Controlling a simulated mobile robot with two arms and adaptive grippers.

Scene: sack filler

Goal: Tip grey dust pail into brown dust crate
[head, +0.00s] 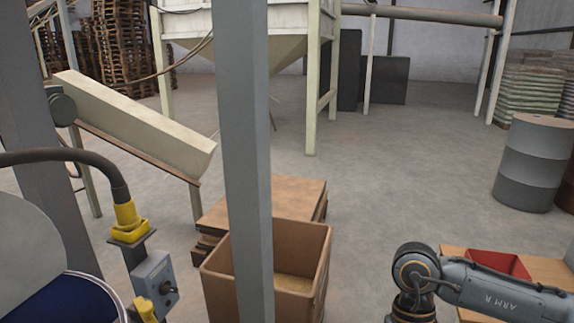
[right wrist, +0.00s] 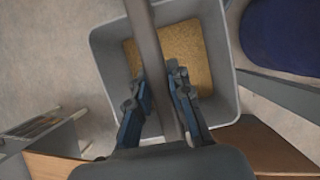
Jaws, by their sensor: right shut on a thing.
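The brown dust crate (head: 318,265) stands open on the floor at the lower middle of the head view, with tan material inside. A grey post hides part of it. The grey dust pail (right wrist: 107,60) fills the middle of the right wrist view, seen from above, with tan dust (right wrist: 195,50) in the bottom. My right gripper (right wrist: 163,88) is shut on the pail's handle bar (right wrist: 145,30), which runs between its fingers over the opening. In the head view only my right arm shows at lower right, not the gripper or the pail. My left gripper is in neither view.
The grey post (head: 246,150) stands upright before the crate. A wooden pallet stack (head: 290,195) is behind it. A sloping chute (head: 135,125) and a control box with yellow fittings (head: 153,282) are at left. A red bin (head: 498,262) and a grey drum (head: 533,165) are at right.

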